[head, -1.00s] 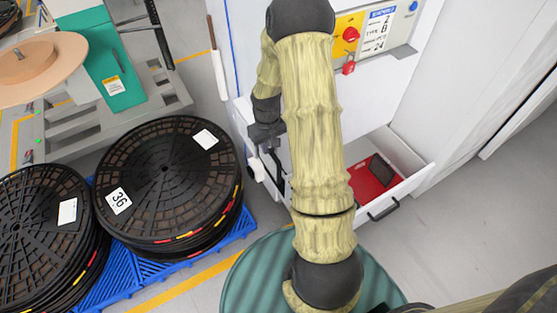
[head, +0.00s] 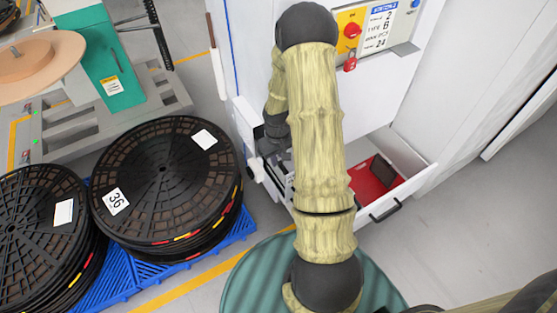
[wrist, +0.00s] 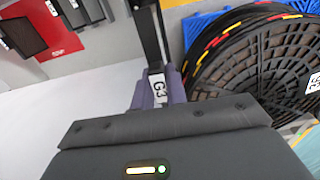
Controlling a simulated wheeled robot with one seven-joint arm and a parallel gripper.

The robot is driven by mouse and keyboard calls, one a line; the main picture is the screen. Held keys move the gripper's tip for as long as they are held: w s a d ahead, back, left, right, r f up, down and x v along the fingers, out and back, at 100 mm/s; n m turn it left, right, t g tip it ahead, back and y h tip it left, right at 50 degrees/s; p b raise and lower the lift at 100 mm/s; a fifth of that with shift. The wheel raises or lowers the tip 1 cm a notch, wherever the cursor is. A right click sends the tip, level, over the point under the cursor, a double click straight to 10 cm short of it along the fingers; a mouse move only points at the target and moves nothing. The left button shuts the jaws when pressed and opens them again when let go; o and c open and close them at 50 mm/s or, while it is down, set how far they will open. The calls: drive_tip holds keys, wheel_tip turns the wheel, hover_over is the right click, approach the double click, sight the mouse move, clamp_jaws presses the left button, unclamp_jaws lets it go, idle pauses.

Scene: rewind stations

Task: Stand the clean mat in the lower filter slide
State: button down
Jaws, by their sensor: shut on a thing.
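My gripper (wrist: 159,88) is shut on a thin, dark mat (wrist: 149,30) with a white G3 label, seen nearly edge-on in the wrist view. I take this to be the clean mat. In the head view, my gripper (head: 278,152) is left of my forearm, beside the white cabinet's low opening. My forearm hides the middle of that opening. A pulled-out white drawer (head: 408,186) shows right of my forearm, with a red floor and a dark panel (head: 382,171) in it. I cannot tell which part is the lower filter slide.
Stacked black reels (head: 165,180) on a blue pallet (head: 215,250) stand to the left. A red switch (head: 351,31) and a red padlock (head: 350,65) are on the cabinet's front above. Grey floor (head: 480,180) is clear to the right.

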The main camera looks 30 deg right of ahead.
drive_tip(key=shift+s+d+f, duration=0.1)
drive_tip(key=shift+f, duration=0.25)
drive_tip(key=c, duration=1.4)
unclamp_jaws()
drive_tip(key=shift+r, duration=0.1)
wheel_tip(320, 180, up, 12)
drive_tip(key=p, duration=0.3)
drive_tip(key=shift+p, duration=0.4)
drive_tip(key=shift+r, duration=0.15)
drive_tip(key=s+a+r+t, duration=0.2)
drive_tip(key=s+a+r, duration=1)
drive_tip(key=a, duration=0.1)
drive_tip(key=shift+s+a+r+t, duration=0.2)
drive_tip(key=shift+s+a+t, duration=0.05)
drive_tip(key=shift+t, duration=0.05)
